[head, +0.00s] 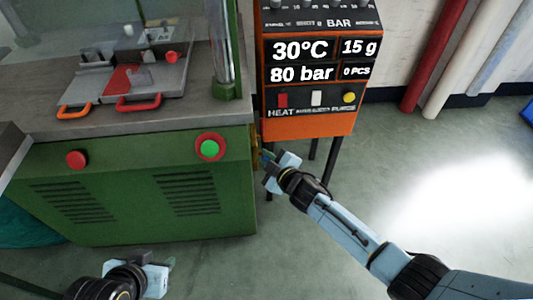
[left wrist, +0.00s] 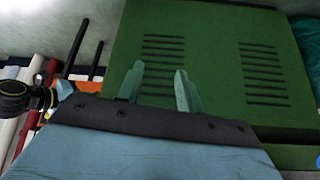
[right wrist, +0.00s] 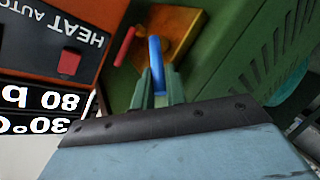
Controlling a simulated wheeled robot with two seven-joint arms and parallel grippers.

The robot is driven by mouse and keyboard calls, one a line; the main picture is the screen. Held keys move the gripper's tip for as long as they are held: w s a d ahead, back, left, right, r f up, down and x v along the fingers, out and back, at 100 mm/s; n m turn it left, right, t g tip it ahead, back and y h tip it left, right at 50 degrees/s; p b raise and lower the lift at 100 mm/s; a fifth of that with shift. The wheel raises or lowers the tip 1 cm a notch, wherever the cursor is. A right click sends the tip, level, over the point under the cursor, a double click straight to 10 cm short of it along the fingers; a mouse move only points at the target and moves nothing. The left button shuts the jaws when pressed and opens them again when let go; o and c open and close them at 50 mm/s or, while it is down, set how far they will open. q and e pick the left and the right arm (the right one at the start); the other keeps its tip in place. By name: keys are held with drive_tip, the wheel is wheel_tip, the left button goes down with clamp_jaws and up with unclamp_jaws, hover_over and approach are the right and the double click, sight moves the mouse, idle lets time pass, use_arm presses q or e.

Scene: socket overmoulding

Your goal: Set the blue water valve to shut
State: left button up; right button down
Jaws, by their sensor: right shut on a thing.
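The blue water valve's lever (right wrist: 156,62) shows in the right wrist view, its lower end between the fingers of my right gripper (right wrist: 157,90). The gripper is shut on this lever. A yellow-orange plate (right wrist: 180,30) lies behind the lever, on the side of the green machine. In the head view my right gripper (head: 268,160) is at the machine's right side, below the orange control box, and hides most of the valve. My left gripper (head: 165,272) is low in front of the machine. Its fingers (left wrist: 160,88) are apart and empty in the left wrist view.
A red lever (right wrist: 125,46) sits close beside the blue one. The orange control box (head: 307,122) stands just above my right gripper, on dark legs. The green machine (head: 110,215) bears a red button (head: 77,159) and a green button (head: 209,149). Open floor lies to the right.

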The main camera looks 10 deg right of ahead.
drive_tip(key=shift+w+a+r+g+p, duration=0.15)
drive_tip(key=shift+g+p, duration=0.25)
drive_tip(key=shift+p, duration=0.65)
use_arm(q)
drive_tip(key=s+a+f+g+y, duration=0.1)
drive_tip(key=s+a+f+g, duration=0.2)
drive_tip(key=s+f, duration=0.2)
drive_tip(key=shift+a+f+g, duration=0.15)
drive_tip(key=shift+f+g, duration=0.05)
drive_tip(key=shift+g, duration=0.1)
drive_tip(key=shift+w, duration=0.1)
use_arm(e)
drive_tip(key=c, duration=1.4)
unclamp_jaws()
drive_tip(key=shift+c, duration=0.2)
